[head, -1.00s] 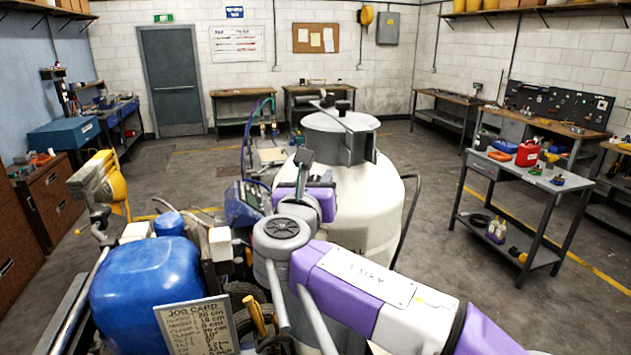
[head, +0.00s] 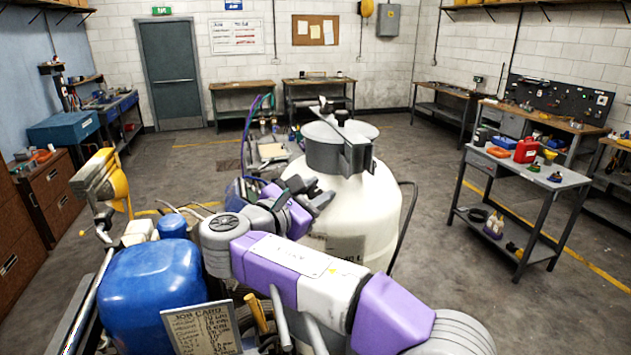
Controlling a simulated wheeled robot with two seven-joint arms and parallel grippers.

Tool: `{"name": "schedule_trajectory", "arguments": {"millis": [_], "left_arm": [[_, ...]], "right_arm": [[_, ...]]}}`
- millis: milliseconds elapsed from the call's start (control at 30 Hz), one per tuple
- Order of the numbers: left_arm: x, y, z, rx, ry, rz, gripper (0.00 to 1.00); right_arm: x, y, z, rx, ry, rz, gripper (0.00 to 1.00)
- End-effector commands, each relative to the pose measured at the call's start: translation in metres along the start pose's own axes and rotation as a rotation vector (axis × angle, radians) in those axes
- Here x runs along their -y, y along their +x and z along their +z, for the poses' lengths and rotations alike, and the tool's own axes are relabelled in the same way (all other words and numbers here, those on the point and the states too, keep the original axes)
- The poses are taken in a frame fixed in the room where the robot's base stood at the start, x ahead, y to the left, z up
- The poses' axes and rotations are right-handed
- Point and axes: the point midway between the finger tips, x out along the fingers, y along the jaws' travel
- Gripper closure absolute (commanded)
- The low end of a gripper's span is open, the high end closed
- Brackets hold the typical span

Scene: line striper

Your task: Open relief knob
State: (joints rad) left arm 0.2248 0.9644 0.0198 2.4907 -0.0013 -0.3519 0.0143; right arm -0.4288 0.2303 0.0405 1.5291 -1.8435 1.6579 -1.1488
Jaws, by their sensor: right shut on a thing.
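The line striper fills the middle of the head view, with a large white tank (head: 365,215) under a grey collar (head: 325,158) and lid. My right arm comes in from the lower right and bends over the machine. My right gripper (head: 314,192) is at the left side of the white tank, at about the height of its shoulder. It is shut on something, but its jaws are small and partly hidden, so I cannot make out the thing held. I cannot pick out the relief knob. My left gripper is not in view.
A blue container (head: 147,290) and a job card (head: 203,328) are at the front left of the machine. A grey cart (head: 480,160) with a red can (head: 526,150) stands at the right. The floor between tank and cart is clear.

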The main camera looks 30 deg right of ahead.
Motion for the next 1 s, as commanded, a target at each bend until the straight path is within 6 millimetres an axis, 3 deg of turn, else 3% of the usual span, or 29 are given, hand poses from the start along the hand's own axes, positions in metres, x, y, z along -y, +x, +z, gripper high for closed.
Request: {"name": "schedule_trajectory", "arguments": {"millis": [33, 600, 1000], "left_arm": [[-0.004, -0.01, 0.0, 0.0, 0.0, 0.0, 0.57], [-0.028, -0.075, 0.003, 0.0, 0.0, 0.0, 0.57], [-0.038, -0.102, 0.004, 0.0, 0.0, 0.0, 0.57]], "right_arm": [[-0.003, -0.001, 0.004, 0.001, 0.032, -0.032, 0.96], [-0.002, -0.001, 0.005, 0.02, 0.431, -0.388, 0.97], [0.0, 0.0, 0.003, 0.027, 0.628, -0.561, 0.97]]}}
